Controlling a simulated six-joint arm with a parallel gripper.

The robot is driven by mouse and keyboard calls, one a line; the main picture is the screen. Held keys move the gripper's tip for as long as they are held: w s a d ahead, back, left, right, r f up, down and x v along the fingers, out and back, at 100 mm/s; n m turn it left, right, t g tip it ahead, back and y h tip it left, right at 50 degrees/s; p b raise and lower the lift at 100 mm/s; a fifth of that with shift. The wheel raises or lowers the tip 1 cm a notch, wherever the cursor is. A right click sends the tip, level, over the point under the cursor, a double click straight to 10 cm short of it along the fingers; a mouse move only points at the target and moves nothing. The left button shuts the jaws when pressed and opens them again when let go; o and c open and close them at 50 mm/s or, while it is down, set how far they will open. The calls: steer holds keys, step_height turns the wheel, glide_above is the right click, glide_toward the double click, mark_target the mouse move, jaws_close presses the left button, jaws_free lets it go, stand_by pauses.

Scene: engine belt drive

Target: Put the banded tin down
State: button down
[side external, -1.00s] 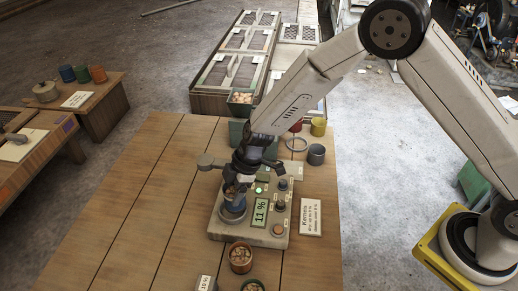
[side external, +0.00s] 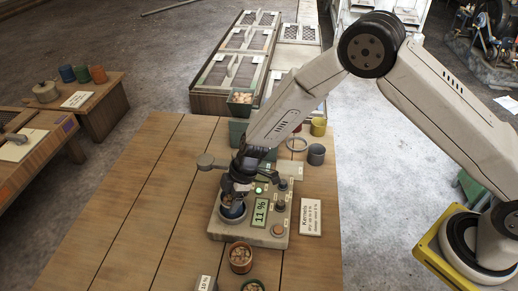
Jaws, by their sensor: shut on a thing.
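My gripper (side external: 234,203) is shut on the banded tin, over the round blue-rimmed cup (side external: 232,213) at the left side of the meter box (side external: 250,229). The tin is small and mostly hidden by the fingers, so its band cannot be made out. I cannot tell whether it touches the cup. The meter's green display (side external: 260,212) reads 11 %.
A brown tin of kernels (side external: 240,258) and a green-rimmed one (side external: 252,286) stand in front of the meter. A Kernels sign (side external: 311,217) and a grey cup (side external: 316,154) are to the right. The table's left half (side external: 150,205) is clear.

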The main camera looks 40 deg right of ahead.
steer(key=shift+f, duration=0.15)
jaws_free()
steer(key=v, duration=0.7)
steer(key=shift+d+r, duration=0.3)
steer(key=shift+s, duration=0.15)
stand_by(0.6)
